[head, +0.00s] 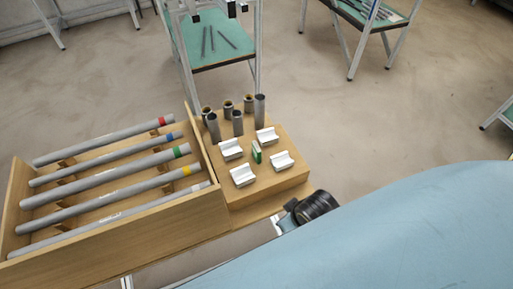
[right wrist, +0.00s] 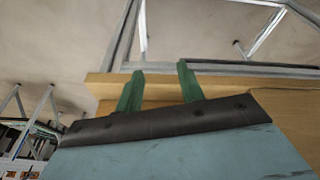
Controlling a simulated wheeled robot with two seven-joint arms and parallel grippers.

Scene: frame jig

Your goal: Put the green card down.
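A small green card (head: 257,153) with a pale edge stands on the wooden block (head: 285,181) in the head view, between white brackets. No gripper touches it there. I cannot tell whether it sits in a slot. In the right wrist view my right gripper (right wrist: 158,83) has two green fingers set apart, with nothing visible between them. They point toward a wooden edge (right wrist: 225,82). The head view does not show the right fingers. My left gripper is in neither view.
White brackets (head: 243,175) and upright metal tubes (head: 260,111) stand on the block. Left of it, a wooden tray (head: 130,257) holds several grey pipes (head: 105,175) with coloured bands. Green-topped tables (head: 225,55) stand beyond open floor (head: 400,115).

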